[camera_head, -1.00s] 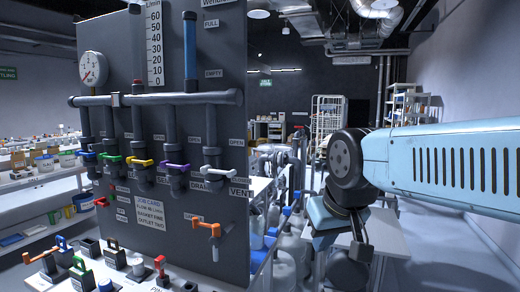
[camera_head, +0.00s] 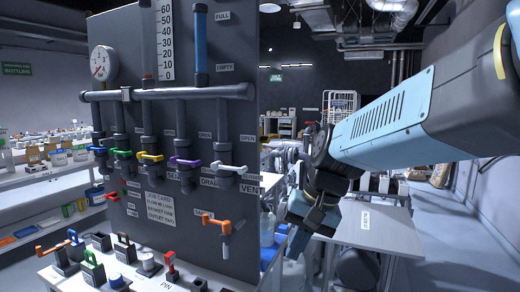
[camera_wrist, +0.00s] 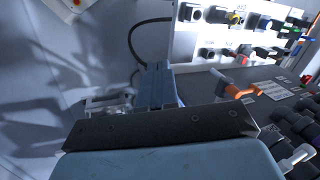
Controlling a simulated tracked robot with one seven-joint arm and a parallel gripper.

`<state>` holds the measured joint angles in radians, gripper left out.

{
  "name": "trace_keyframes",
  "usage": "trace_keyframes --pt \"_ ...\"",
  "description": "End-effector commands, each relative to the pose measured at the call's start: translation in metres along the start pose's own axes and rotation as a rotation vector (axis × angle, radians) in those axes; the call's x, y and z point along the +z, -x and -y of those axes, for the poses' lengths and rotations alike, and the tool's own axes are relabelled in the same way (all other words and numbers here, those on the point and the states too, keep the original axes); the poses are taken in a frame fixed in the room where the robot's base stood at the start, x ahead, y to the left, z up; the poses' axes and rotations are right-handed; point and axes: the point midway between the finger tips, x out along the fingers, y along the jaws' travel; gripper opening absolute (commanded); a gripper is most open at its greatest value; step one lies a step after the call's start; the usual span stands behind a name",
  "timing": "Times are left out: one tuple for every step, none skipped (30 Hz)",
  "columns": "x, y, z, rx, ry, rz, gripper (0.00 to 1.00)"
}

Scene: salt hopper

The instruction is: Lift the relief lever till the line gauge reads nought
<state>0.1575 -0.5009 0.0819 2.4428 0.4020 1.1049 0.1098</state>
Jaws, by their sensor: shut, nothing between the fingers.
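A dark upright panel (camera_head: 150,205) carries a round white gauge (camera_head: 103,65) at its upper left. The gauge's reading is too small to tell. A row of levers hangs under the grey pipe: blue (camera_head: 97,150), green (camera_head: 123,154), yellow (camera_head: 150,157), purple (camera_head: 184,162) and white (camera_head: 228,168). An orange-handled tap (camera_head: 218,224) sits lower right; an orange handle also shows in the wrist view (camera_wrist: 240,91). I cannot tell which lever is the relief lever. My gripper (camera_head: 297,243) is shut and empty, right of the panel and apart from it.
A bench in front of the panel holds several small handled blocks, including a red one (camera_head: 170,260) and a green one (camera_head: 92,263). A grey table (camera_head: 375,228) stands to the right, behind my arm. Shelving with bins lines the left wall.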

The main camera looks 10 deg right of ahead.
Motion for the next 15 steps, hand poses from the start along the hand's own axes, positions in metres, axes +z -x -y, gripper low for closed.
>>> trace_keyframes --pt "-0.004 -0.006 0.006 -0.035 -0.065 0.059 0.00" --pt "-0.006 -0.009 0.011 -0.060 -0.105 0.094 0.00" --pt "-0.009 -0.012 0.017 -0.095 -0.156 0.140 0.00" --pt "-0.012 -0.015 0.022 -0.121 -0.195 0.174 0.00" --pt "-0.014 -0.017 0.027 -0.148 -0.233 0.209 0.00" --pt "-0.019 -0.019 0.033 -0.185 -0.284 0.255 0.00" --pt "-0.022 -0.021 0.038 -0.214 -0.321 0.288 0.00" --pt "-0.026 -0.021 0.042 -0.242 -0.359 0.321 0.00" --pt "-0.033 -0.022 0.049 -0.282 -0.408 0.366 0.00" --pt "-0.037 -0.023 0.053 -0.313 -0.444 0.399 0.00" --pt "-0.042 -0.023 0.057 -0.344 -0.480 0.432 0.00" --pt "-0.050 -0.023 0.062 -0.386 -0.529 0.475 0.00" --pt "-0.056 -0.023 0.066 -0.419 -0.563 0.507 0.00" --pt "-0.063 -0.022 0.069 -0.453 -0.597 0.539 0.00" --pt "-0.072 -0.021 0.073 -0.498 -0.642 0.582 0.00"
